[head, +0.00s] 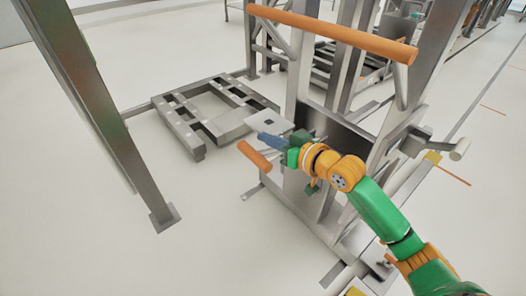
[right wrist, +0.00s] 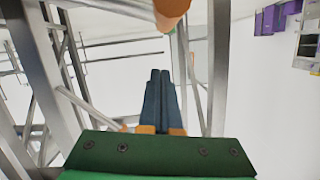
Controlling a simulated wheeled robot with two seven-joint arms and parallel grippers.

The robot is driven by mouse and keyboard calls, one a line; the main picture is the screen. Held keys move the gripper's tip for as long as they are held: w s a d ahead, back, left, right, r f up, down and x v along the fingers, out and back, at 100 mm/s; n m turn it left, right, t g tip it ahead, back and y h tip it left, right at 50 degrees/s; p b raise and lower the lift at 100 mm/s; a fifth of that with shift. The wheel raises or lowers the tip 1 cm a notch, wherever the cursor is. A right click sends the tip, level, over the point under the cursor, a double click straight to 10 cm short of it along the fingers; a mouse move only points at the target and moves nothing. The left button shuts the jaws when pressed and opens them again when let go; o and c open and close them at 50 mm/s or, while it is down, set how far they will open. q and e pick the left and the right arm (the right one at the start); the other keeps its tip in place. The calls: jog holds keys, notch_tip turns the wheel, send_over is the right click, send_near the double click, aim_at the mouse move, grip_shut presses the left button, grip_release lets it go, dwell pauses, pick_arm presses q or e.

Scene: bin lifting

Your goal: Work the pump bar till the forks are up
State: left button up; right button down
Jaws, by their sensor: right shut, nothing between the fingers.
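A short orange bar (head: 255,155), which looks like the pump bar, sticks out low on the left side of the grey metal lifter. My right gripper (head: 262,136) is just above it in the head view, with its blue fingers shut and empty. Contact between them cannot be told. In the right wrist view the shut fingers (right wrist: 160,75) point away from the camera, and an orange bar end (right wrist: 172,8) shows at the top edge. The forks (head: 197,140) appear low, close to the floor; their exact height is unclear. My left gripper is out of view.
A long orange handle (head: 335,33) crosses the top of the lifter's upright frame (head: 300,70). A grey post (head: 105,120) stands on a floor plate at left. Pale floor (head: 130,260) is clear at lower left. Purple bins (right wrist: 275,18) show far off.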

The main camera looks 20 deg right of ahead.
aim_at(263, 157)
jog(key=f, duration=0.2)
jog(key=a+f+b, duration=0.1)
jog(key=shift+w+f, duration=0.3)
jog(key=shift+w, duration=0.05)
jog(key=shift+f, duration=0.3)
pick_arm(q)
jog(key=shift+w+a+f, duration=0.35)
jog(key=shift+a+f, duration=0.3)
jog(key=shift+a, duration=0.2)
